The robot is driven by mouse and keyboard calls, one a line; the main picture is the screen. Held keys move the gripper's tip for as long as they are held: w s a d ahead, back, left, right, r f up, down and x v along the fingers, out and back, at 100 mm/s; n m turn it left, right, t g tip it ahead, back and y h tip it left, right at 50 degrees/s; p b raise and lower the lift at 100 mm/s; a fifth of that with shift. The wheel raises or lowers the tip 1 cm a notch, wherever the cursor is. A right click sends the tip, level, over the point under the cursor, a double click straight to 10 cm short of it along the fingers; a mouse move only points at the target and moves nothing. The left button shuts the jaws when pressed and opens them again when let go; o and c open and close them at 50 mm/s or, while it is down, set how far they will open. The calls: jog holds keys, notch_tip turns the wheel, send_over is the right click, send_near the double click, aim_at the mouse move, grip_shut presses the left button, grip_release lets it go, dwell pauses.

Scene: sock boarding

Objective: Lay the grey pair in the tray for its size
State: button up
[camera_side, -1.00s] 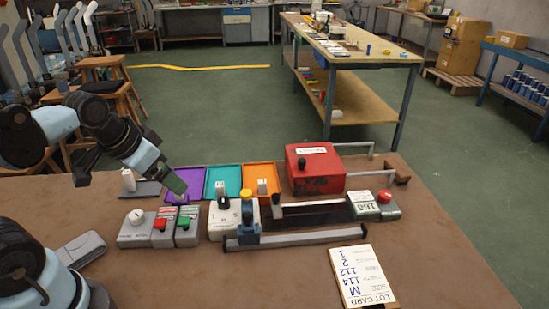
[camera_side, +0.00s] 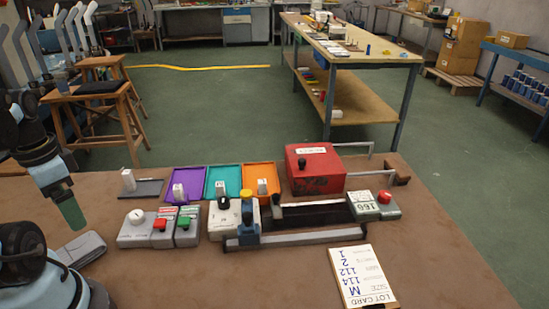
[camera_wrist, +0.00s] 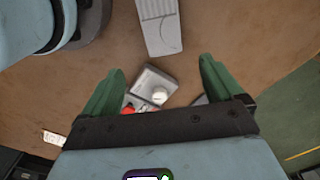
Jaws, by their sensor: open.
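The grey pair (camera_side: 82,248) lies folded flat on the brown table at the front left. In the wrist view the grey pair (camera_wrist: 160,25) shows at the top, ahead of my fingers and apart from them. My gripper (camera_side: 72,215) has green fingers pointing down above the table, near the pair and behind it. In the wrist view my gripper (camera_wrist: 162,70) is open and empty. The purple tray (camera_side: 194,180), teal tray (camera_side: 231,175) and orange tray (camera_side: 257,170) stand in a row, each with a white upright marker. The lot card (camera_side: 361,276) reads size M.
Grey control boxes (camera_side: 134,233) with a white knob and red and green buttons stand right of the pair. A red press (camera_side: 318,172) with metal arms stands behind a long rail (camera_side: 300,236). The front middle of the table is clear.

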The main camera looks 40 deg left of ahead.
send_over(88, 240)
jog(key=shift+s+d+f, duration=0.1)
jog(key=shift+d+f, duration=0.1)
jog(key=shift+f, duration=1.05)
jog(key=shift+s+d+f, duration=0.1)
jog(key=shift+d+f, duration=0.05)
jog(key=shift+f, duration=1.1)
jog(key=shift+w+a+f, duration=0.1)
jog(key=shift+a+f, duration=0.05)
jog(key=shift+f, duration=0.6)
jog(key=shift+w+a+f, duration=0.1)
jog(key=shift+f, duration=1.7)
jog(key=c, duration=1.3)
jog(key=shift+o, duration=0.2)
jog(key=shift+r, duration=0.2)
